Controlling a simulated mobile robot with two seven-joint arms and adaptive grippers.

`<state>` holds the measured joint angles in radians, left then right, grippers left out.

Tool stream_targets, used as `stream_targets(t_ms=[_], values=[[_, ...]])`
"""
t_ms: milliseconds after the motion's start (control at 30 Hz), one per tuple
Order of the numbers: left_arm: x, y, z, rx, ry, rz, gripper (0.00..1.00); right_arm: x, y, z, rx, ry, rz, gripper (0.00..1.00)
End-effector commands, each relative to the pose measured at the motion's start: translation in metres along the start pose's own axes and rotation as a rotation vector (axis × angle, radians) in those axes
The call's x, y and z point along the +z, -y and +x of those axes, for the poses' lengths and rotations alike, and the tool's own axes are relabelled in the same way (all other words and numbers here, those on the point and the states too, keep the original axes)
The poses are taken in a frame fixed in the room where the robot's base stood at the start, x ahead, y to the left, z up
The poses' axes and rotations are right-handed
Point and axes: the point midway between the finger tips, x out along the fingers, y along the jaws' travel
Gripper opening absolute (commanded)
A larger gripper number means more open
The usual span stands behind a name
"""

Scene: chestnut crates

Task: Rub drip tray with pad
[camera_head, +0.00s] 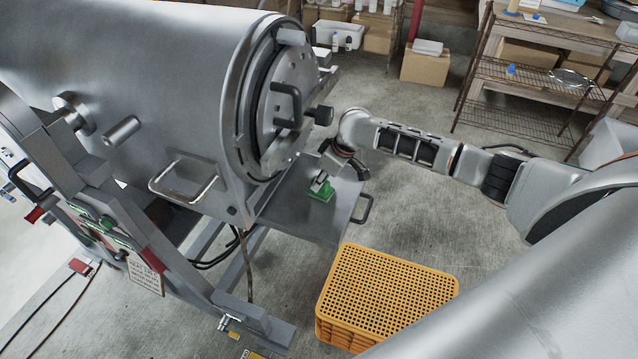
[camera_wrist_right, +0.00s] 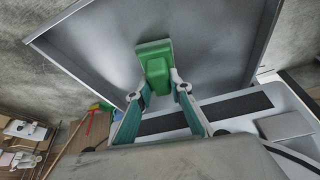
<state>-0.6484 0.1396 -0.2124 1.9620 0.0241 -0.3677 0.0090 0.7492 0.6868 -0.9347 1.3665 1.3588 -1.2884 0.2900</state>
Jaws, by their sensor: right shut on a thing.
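The drip tray (camera_head: 290,213) is a flat grey metal tray below the round door of the big steel vessel. The pad (camera_head: 322,191) is green with a raised grip block, and it is at the tray's surface near the middle. My right gripper (camera_head: 319,181) is shut on the pad's grip block from above. In the right wrist view the pad (camera_wrist_right: 153,50) is between the fingertips of my right gripper (camera_wrist_right: 160,84), against the grey tray (camera_wrist_right: 215,40). Whether the pad presses on the tray is hard to tell. My left gripper is not in view.
The steel vessel (camera_head: 170,70) with its door handle (camera_head: 287,105) overhangs the tray's back. A yellow perforated crate (camera_head: 385,290) stands on the floor in front of the tray. A wire rack (camera_head: 520,80) is at the back right. Concrete floor is clear between rack and crate.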

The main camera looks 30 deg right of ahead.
Motion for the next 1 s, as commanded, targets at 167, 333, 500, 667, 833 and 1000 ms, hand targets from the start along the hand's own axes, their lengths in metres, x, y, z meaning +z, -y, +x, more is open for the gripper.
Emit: stream_targets(t_ms=[167, 333, 500, 667, 833, 1000], values=[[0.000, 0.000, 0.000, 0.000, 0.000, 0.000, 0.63, -0.002, -0.013, 0.001, 0.001, 0.000, 0.003, 0.00], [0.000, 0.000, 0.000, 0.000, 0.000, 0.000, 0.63, -0.004, -0.025, 0.001, 0.000, -0.001, 0.002, 0.00], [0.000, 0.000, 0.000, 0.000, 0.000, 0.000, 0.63, -0.005, -0.032, 0.002, 0.000, -0.001, 0.000, 0.00], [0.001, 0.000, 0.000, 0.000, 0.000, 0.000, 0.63, -0.006, -0.038, 0.002, 0.001, -0.001, 0.003, 0.00], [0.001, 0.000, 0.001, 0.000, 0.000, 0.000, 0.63, -0.008, -0.051, 0.004, 0.001, -0.001, 0.002, 0.00], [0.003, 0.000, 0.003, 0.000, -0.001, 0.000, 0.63, -0.009, -0.062, 0.006, 0.000, 0.000, 0.002, 0.00]])
